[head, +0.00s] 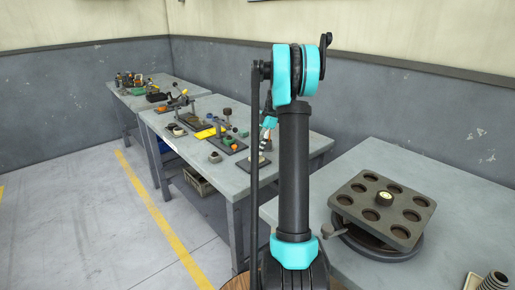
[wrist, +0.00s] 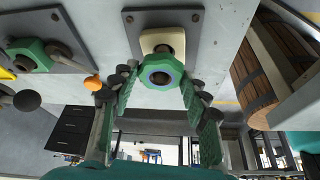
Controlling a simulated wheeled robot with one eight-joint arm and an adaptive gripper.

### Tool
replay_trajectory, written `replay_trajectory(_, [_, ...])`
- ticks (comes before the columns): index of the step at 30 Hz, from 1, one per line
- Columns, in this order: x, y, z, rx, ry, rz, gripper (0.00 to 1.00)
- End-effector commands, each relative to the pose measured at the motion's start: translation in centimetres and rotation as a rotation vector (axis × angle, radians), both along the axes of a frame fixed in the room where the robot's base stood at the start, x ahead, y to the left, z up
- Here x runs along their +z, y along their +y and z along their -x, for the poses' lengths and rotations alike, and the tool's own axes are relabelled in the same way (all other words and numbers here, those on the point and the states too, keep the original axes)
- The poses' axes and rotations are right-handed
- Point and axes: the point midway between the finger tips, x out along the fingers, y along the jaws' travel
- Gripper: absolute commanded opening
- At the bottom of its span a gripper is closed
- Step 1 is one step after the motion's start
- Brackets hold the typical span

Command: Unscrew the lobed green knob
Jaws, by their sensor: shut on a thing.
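The lobed green knob (wrist: 162,70) sits on a cream block (wrist: 162,40) on a grey plate (wrist: 190,20) in the wrist view. It has a grey hex centre. My gripper (wrist: 159,82) has one green-padded finger on each side of the knob and is shut on it. In the head view my gripper (head: 266,138) is partly hidden behind my arm, over the right part of the middle bench. The knob cannot be made out clearly there.
Another green part (wrist: 28,55) on a plate, an orange ball (wrist: 93,82) and a black ball (wrist: 27,100) are close on the left. A wooden barrel (wrist: 262,65) is at the right. A plate with round recesses (head: 384,207) stands on the right bench.

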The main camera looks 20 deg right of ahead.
Motion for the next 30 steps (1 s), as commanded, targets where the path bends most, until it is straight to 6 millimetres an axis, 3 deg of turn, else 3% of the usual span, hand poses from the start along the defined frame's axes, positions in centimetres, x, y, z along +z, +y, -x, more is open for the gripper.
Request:
replay_trajectory(19, [0.4,0.0,0.0,0.000,0.000,0.000,0.11])
replay_trajectory(30, [1.7,0.0,0.0,0.000,0.000,0.000,0.11])
